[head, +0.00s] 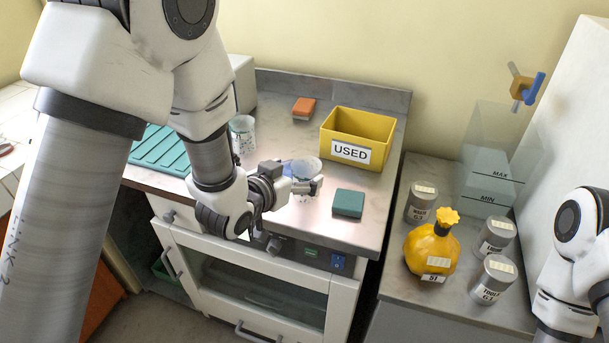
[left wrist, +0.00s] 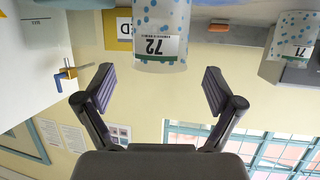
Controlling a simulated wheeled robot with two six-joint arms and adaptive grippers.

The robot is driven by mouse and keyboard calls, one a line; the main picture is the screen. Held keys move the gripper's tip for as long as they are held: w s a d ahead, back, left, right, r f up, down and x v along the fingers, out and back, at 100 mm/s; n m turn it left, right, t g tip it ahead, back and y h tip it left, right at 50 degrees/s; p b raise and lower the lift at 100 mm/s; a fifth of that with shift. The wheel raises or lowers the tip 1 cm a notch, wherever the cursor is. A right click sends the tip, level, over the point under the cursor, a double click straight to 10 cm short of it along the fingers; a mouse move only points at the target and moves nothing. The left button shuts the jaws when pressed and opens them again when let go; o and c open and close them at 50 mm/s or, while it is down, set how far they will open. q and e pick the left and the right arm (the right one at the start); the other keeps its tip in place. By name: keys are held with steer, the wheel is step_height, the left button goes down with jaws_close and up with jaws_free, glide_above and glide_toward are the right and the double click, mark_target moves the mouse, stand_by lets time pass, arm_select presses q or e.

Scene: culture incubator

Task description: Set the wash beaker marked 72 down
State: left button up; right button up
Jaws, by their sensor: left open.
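The wash beaker marked 72 (head: 308,168) is a clear cup with blue dots, upright at the counter's front part, partly hidden by my left gripper (head: 298,180). In the left wrist view, which is upside down, the beaker (left wrist: 160,30) with its 72 label shows ahead of my left gripper (left wrist: 158,88). The two fingers are wide apart with nothing gripped between them. My right gripper is out of view.
A second dotted beaker, marked 71 (left wrist: 295,35), stands by the teal drain mat (head: 160,150). A yellow USED bin (head: 375,125), an orange sponge (head: 304,108) and a green block (head: 348,204) are on the counter (head: 270,110). A yellow flask (head: 428,255) and grey canisters stand right.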

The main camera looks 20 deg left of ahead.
mark_target(306, 169)
arm_select(q)
steer(key=x, duration=0.5)
steer(key=shift+f, duration=0.1)
steer(key=shift+s+a, duration=0.1)
steer(key=shift+s, duration=0.1)
steer(key=shift+s+r, duration=0.15)
steer(key=shift+r, duration=0.05)
steer(key=c, duration=0.4)
steer(key=shift+f, duration=0.1)
steer(key=c, duration=1)
